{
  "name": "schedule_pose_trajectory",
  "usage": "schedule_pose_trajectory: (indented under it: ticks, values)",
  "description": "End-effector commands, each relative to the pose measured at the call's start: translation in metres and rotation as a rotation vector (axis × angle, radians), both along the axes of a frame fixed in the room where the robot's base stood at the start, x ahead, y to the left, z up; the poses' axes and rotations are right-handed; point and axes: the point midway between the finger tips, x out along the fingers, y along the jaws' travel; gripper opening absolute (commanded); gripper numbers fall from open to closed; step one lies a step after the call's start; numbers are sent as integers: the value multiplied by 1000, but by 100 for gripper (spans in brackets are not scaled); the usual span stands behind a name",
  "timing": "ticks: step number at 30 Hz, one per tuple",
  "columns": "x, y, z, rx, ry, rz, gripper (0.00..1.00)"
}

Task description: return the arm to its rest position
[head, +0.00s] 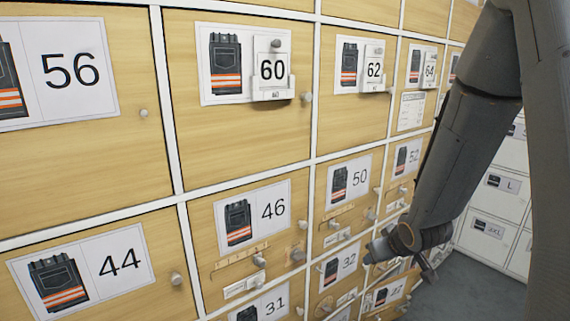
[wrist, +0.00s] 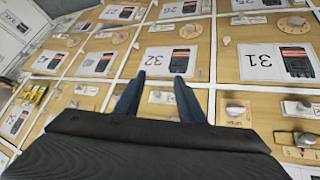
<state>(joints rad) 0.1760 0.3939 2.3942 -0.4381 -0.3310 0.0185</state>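My arm (head: 465,140) hangs down at the right of the head view, in front of the far part of the locker wall. My gripper (head: 430,268) is at its lower end, small and partly turned away there. In the wrist view my gripper (wrist: 157,85) shows two dark fingers with a gap between them. Nothing is seen between the fingers. The fingers point toward the door labelled 32 (wrist: 160,60), which appears upside down. I cannot tell how far the fingertips are from that door.
Wooden locker doors with size cards fill the left and middle, such as door 56 (head: 120,160) and door 44 (head: 155,245). Small knobs (head: 177,279) and latches (head: 240,255) stick out. White lockers (head: 490,228) stand at the right, above grey floor (head: 470,290).

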Motion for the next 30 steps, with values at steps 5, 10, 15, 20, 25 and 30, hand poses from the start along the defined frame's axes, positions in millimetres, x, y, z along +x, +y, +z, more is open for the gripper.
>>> schedule_pose_trajectory:
  ticks: [5, 10, 15, 20, 25, 30]
  values:
    - [-77, 13, 16, -13, 243, -128, 36]
    - [-155, 36, 29, 19, 466, -215, 36]
    - [-206, 56, 40, 53, 607, -253, 36]
    - [-222, 62, 43, 65, 652, -261, 36]
    - [-222, 62, 43, 65, 653, -262, 36]
    - [-222, 62, 43, 64, 653, -262, 36]
